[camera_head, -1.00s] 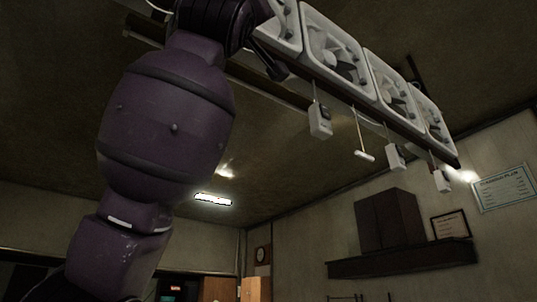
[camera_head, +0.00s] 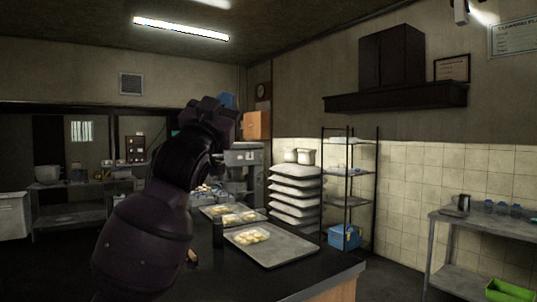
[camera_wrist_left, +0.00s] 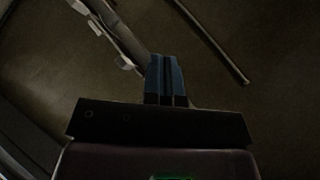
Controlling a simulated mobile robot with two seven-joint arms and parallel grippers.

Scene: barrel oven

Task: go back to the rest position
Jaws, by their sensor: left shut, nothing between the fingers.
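My left arm rises from the bottom left in the head view, in front of the dark counter. My left gripper (camera_head: 227,100) is at its top end, pointing up and partly hidden behind the wrist; a bit of blue finger shows. In the left wrist view the two blue fingers (camera_wrist_left: 165,78) lie together, shut with nothing between them. They stand clear of other things, with the dim ceiling behind. My right gripper is not in view.
A dark counter (camera_head: 300,281) holds metal trays (camera_head: 285,250) with pale dough pieces. Stacked sacks (camera_head: 296,188) and a black rack (camera_head: 350,202) stand behind it. A metal table (camera_head: 480,222) is at the right. A row of ceiling fixtures (camera_wrist_left: 118,35) shows beyond the fingers.

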